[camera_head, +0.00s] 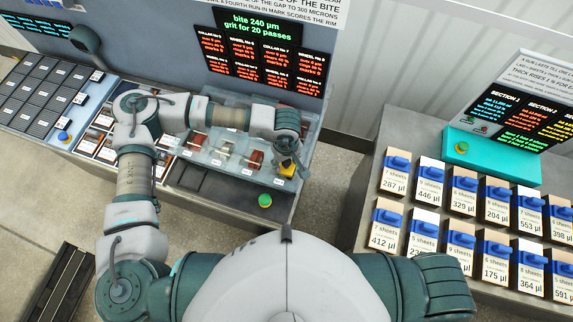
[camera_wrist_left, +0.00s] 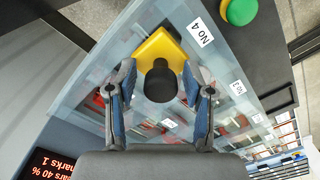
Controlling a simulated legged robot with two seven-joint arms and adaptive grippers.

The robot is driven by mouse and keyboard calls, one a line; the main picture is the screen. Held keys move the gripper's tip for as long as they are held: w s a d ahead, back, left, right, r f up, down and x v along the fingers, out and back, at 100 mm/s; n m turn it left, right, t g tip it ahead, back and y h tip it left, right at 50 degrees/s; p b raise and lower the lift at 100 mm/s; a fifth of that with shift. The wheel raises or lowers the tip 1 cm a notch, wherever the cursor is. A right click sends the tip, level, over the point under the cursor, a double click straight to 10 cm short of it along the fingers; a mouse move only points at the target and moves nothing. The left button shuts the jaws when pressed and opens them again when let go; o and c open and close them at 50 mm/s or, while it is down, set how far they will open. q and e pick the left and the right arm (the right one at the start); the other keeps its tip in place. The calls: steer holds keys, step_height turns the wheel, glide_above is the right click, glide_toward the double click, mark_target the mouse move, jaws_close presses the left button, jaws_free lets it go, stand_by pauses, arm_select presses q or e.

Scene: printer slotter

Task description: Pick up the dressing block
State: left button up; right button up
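The likely dressing block is a yellow block with a black round knob. It shows in the left wrist view (camera_wrist_left: 155,46) between the fingertips, on the clear cover beside the label "No 4". In the head view its yellow part (camera_head: 287,170) shows just below the gripper, at the right end of the machine. My left gripper (camera_head: 286,158) is over it, pointing down. In the left wrist view the fingers of my left gripper (camera_wrist_left: 159,72) are spread on both sides of the black knob, with gaps showing. My right gripper is not in view.
A green button (camera_head: 265,200) sits on the machine's front ledge, close to the block. Red parts (camera_head: 197,139) show under the clear cover. A second bench at right holds several labelled boxes with blue clips (camera_head: 465,183) and a teal console (camera_head: 490,155). Floor lies between the benches.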

arm_select(q)
jaws_close()
